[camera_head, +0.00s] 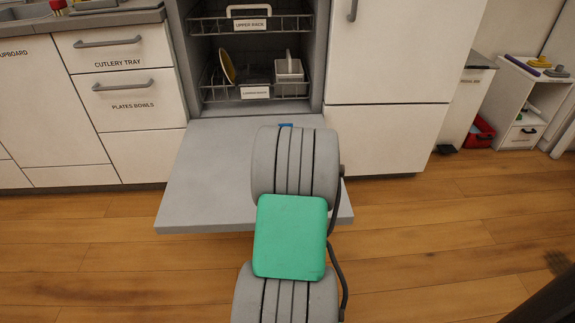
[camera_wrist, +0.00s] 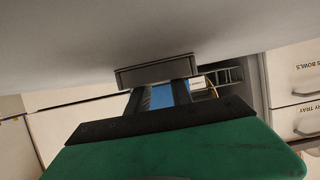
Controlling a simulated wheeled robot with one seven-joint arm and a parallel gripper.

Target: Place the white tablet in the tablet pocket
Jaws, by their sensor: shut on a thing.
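My gripper (camera_wrist: 162,90) shows in the wrist view as two dark fingers. They are shut on a small blue block (camera_wrist: 161,98) that fills the gap between them. No white tablet can be made out. Just past the fingertips is a shallow grey box (camera_wrist: 157,72) on the pale grey dishwasher door (camera_wrist: 60,40); whether it is the tablet pocket or touches the block I cannot tell. In the head view the open door (camera_head: 205,175) lies flat, and my arm hides the gripper. A bit of blue (camera_head: 286,125) shows just beyond my arm, over the door.
The dishwasher's upper rack (camera_head: 290,25) and lower rack (camera_head: 215,96) stand behind the door; the lower one holds a yellow plate (camera_head: 228,66) and a pale basket (camera_head: 289,70). Drawers (camera_head: 125,100) are on the left, a white cabinet (camera_head: 385,140) on the right. Wooden floor (camera_head: 440,235) is clear.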

